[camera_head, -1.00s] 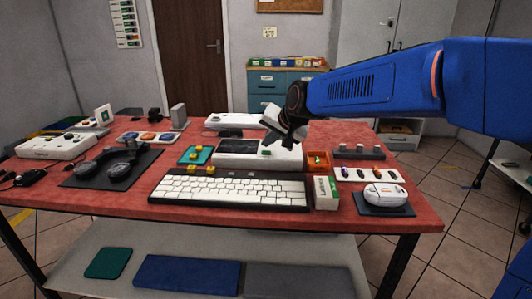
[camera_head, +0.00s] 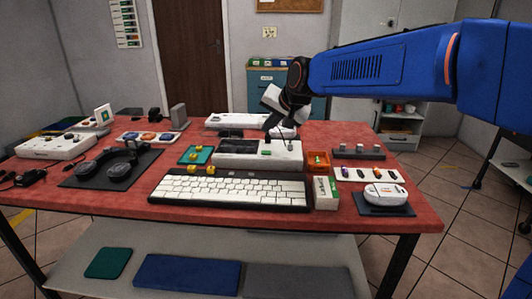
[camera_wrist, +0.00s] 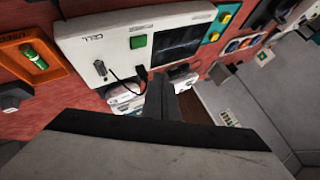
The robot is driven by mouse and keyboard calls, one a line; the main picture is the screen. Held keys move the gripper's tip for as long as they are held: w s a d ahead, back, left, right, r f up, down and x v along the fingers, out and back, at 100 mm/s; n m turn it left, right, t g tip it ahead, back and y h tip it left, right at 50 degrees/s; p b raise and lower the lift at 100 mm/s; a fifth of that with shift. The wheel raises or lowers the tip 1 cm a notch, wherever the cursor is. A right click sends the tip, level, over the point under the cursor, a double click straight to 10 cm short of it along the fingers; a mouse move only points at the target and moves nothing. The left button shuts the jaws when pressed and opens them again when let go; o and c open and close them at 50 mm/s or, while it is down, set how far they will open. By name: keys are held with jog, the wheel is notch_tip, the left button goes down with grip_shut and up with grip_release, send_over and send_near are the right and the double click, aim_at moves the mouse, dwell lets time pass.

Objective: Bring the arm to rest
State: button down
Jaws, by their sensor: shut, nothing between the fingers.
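My gripper (camera_head: 272,120) is above the back part of the red table (camera_head: 120,205), behind a white device with a dark screen (camera_head: 230,158). Its fingers are together with nothing between them. In the wrist view the shut fingers (camera_wrist: 163,95) point toward the device (camera_wrist: 130,45), which shows a green button, a dark screen and a thin black cable at its edge. My blue arm reaches in from the right, raised over the table.
A keyboard (camera_head: 232,190) lies at the front. Headphones (camera_head: 118,168) rest on a dark mat at left. An orange bin (camera_head: 318,160), a small box (camera_head: 326,192) and a white mouse (camera_head: 384,194) stand at right. The space above the table is open.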

jog(key=shift+r, duration=0.55)
jog(key=shift+s+d, duration=0.1)
jog(key=s+d+f+h, duration=0.1)
jog(key=s+d+f, duration=0.2)
jog(key=s+d, duration=0.6)
jog(key=s+d+f+n+g+h, duration=0.1)
jog(key=s+d+f, duration=0.3)
jog(key=s+d, duration=0.5)
jog(key=s+d+f+h, duration=0.2)
jog(key=s+d+f, duration=0.2)
jog(key=s+d, duration=0.5)
jog(key=shift+s+d+f+n+g, duration=0.15)
jog(key=shift+s+n+g, duration=0.25)
jog(key=shift+s, duration=0.4)
jog(key=s+d+f+g+h, duration=0.1)
jog(key=s+d+f, duration=0.3)
jog(key=s, duration=0.6)
notch_tip(320, 180, down, 3)
jog(key=shift+d+r, duration=0.15)
